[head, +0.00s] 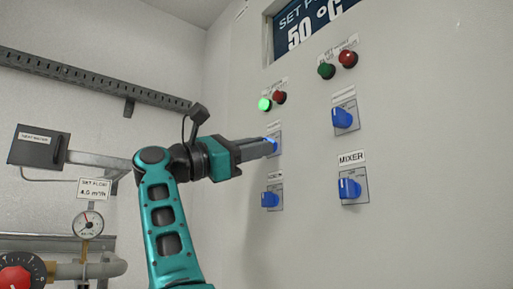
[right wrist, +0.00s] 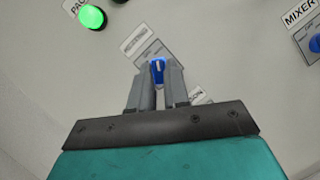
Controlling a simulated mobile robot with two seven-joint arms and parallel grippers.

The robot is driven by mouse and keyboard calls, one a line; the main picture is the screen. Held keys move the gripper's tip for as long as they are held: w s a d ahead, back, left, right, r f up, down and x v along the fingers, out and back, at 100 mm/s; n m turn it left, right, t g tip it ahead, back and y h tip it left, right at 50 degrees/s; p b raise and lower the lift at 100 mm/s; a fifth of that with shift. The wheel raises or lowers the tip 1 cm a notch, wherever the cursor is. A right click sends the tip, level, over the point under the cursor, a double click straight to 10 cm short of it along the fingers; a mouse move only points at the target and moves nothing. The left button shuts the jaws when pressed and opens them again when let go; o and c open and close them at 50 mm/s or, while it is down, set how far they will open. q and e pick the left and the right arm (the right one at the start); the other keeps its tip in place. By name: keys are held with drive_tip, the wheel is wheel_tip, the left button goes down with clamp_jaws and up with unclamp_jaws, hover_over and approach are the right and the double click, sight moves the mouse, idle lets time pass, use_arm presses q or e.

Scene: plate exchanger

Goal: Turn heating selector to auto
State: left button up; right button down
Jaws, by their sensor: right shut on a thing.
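A blue selector knob (head: 271,144) sits on a small grey plate on the pale panel, below a lit green lamp (head: 264,104). My right gripper (head: 272,147) reaches it from the left and is shut on it. In the right wrist view the same knob (right wrist: 157,72) shows between the two grey fingertips (right wrist: 158,78), with a light mark on its face. The fingers hide part of the knob and its plate. The label above it is too blurred to read, so I cannot tell whether it is the heating selector. My left gripper is not in view.
Other blue knobs are close by: one below (head: 269,199), one at upper right (head: 341,118) and the mixer knob (head: 348,188). A display (head: 315,22) reads 50 °C. A gauge (head: 88,224), pipe and red dial (head: 15,280) are at lower left.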

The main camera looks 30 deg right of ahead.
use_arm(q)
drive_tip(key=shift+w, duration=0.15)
use_arm(e)
drive_tip(key=shift+m+g+y, duration=0.4)
drive_tip(key=shift+m+g, duration=0.3)
drive_tip(key=shift+m, duration=0.8)
drive_tip(key=c, duration=1.1)
unclamp_jaws()
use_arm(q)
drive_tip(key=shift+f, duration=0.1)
